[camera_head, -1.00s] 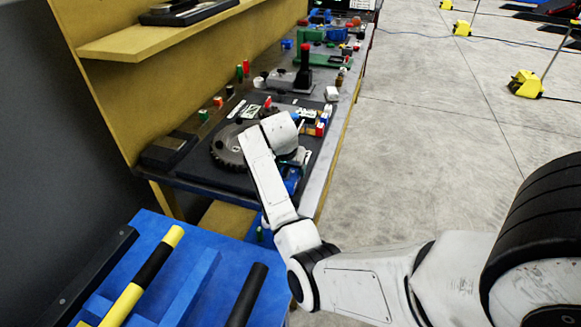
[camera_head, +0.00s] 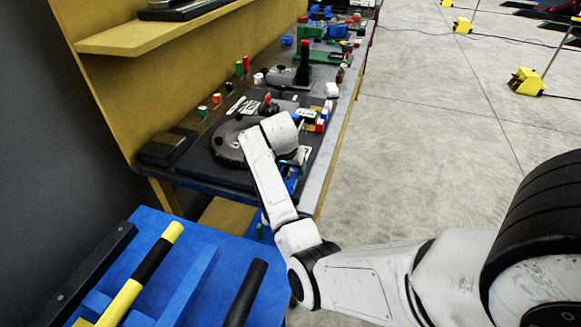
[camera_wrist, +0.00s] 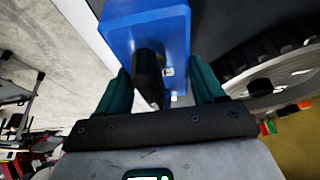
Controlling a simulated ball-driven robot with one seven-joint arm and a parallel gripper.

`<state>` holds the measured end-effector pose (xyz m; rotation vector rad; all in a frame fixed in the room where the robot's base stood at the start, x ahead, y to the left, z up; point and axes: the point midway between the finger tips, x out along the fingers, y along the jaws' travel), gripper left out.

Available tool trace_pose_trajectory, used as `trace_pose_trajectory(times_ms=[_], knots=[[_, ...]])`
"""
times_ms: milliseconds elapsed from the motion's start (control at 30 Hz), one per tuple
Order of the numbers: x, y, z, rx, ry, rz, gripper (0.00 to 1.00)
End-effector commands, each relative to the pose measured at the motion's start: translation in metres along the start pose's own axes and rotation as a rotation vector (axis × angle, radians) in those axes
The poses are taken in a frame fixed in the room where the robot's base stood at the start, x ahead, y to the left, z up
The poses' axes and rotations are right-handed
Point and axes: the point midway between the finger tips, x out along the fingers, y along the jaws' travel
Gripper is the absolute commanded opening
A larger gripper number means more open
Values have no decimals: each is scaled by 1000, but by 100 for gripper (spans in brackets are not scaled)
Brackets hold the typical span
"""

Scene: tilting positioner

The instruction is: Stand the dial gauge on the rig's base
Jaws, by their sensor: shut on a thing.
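The dial gauge (camera_wrist: 158,22) shows in the wrist view as a blue block with a black knob on its near face. My gripper (camera_wrist: 162,85) has its two green fingers either side of it and is shut on it. The gauge's dial is not clearly visible. The rig has a dark base plate (camera_head: 197,178) on the bench and a grey toothed disc (camera_head: 228,145), which also shows right of the gauge in the wrist view (camera_wrist: 265,84).
Small coloured parts (camera_head: 318,122) stand at the plate's right side. A grey fixture with a red-topped black post (camera_head: 304,70) stands farther back. A dark box (camera_head: 167,146) lies left of the disc. A blue surface with bars (camera_head: 150,270) is in front. Open floor lies to the right.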

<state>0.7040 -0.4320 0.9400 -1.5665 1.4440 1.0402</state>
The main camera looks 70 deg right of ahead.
Motion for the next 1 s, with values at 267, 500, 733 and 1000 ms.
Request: trace_pose_trajectory(times_ms=[267,500,733,1000], knots=[[0,0,0,0,1,0,84],[0,0,0,0,-1,0,98],[-2,0,2,-1,-4,2,98],[-47,-1,0,0,2,-3,98]])
